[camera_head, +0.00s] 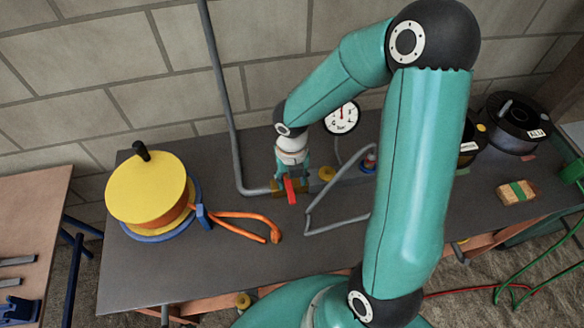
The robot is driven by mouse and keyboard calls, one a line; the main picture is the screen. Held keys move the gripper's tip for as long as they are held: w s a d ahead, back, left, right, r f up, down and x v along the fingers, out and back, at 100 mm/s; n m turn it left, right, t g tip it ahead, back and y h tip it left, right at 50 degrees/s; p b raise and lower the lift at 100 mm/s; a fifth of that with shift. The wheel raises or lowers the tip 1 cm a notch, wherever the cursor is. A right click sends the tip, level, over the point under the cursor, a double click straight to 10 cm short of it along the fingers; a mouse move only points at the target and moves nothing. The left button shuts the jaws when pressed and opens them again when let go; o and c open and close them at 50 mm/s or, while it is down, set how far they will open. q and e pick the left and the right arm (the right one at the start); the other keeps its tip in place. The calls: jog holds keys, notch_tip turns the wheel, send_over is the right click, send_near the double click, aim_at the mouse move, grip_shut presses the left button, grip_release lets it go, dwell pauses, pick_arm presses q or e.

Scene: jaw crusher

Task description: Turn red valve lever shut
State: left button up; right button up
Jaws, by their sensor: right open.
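The red valve lever (290,192) sits on a brass valve body (279,189) in a grey pipe line on the dark bench. My right gripper (293,180) is directly over the valve, pointing down. Its jaws are open, with fingers to either side of the lever's upper part. I cannot tell whether the fingers touch the lever. The lever stands out from the valve toward the front of the bench. My left gripper is not in view.
A yellow and orange reel (149,188) with an orange cable (245,218) stands at left on the bench (150,270). A pressure gauge (342,117) is behind the valve. Dark spools (514,125) stand at far right.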

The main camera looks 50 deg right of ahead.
notch_tip(320, 180, up, 5)
jog(key=shift+f, duration=0.1)
jog(key=shift+s, duration=0.1)
dwell(0.6)
